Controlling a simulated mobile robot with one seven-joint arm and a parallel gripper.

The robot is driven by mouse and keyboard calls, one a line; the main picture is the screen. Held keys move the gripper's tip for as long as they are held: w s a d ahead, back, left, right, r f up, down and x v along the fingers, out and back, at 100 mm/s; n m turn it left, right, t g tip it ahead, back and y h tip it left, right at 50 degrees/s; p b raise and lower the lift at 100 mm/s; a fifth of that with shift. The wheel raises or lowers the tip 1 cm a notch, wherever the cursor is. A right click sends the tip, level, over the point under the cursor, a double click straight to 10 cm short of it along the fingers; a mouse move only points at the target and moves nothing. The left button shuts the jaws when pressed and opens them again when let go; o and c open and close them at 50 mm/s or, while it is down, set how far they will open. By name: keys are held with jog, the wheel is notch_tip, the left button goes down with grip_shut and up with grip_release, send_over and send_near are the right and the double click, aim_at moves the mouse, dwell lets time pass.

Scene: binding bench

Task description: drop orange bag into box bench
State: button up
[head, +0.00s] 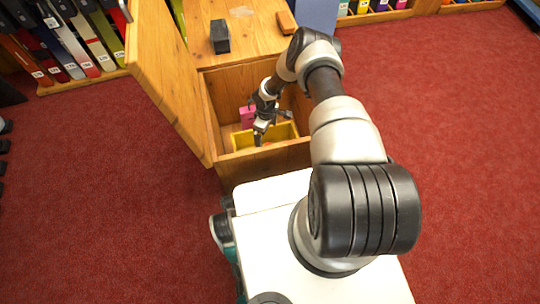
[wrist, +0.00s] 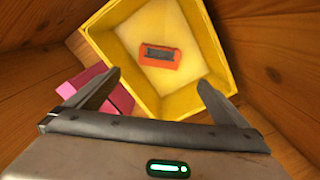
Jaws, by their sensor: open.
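The box bench (head: 208,105) is a wooden chest with its compartment open in the head view. A yellow bin (head: 291,130) sits inside it and also shows in the wrist view (wrist: 203,28). The orange bag (wrist: 158,63), with a dark patch on top, lies on the floor of the yellow bin in the wrist view. My gripper (wrist: 159,79) is open, with nothing between its fingers. In the head view my gripper (head: 262,130) reaches down into the compartment at the bin. The bag cannot be made out clearly there.
A pink item (head: 247,116) lies beside the yellow bin, in the compartment. The raised wooden lid (head: 165,75) stands on the left. A black block (head: 220,36) and a brown block (head: 286,22) rest on the bench top. Red carpet is clear on both sides.

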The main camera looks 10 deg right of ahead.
notch_tip(320, 180, up, 17)
jog(key=p, duration=0.4)
jog(key=shift+p, duration=0.4)
